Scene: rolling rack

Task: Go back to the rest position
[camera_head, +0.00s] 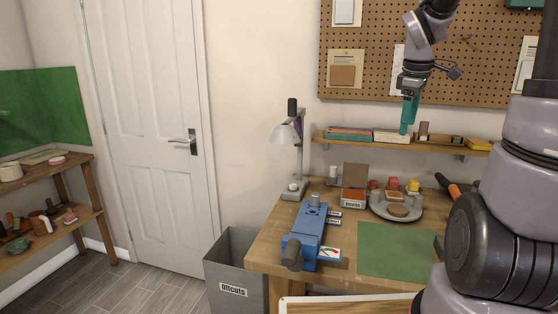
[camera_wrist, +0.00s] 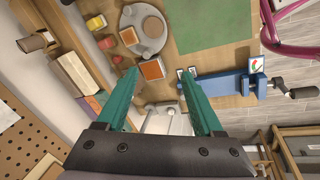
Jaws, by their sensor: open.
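My gripper (camera_head: 408,112) is raised in front of the wall shelf and pegboard, fingers pointing down. In the wrist view its two teal fingers (camera_wrist: 166,92) are spread apart with nothing between them. The gripper is open and empty, and the workbench lies below it. In the head view the fingers overlap a pale box on the shelf; I cannot tell the gap between them.
A wooden shelf (camera_head: 352,138) with boxes runs along the wall under the pegboard (camera_head: 385,75). The workbench holds a blue vise (camera_head: 309,235), a lamp (camera_head: 297,150), a round grey tray (camera_head: 376,206) and a green mat (camera_head: 400,252). An offcuts bin (camera_head: 233,273) stands left of it.

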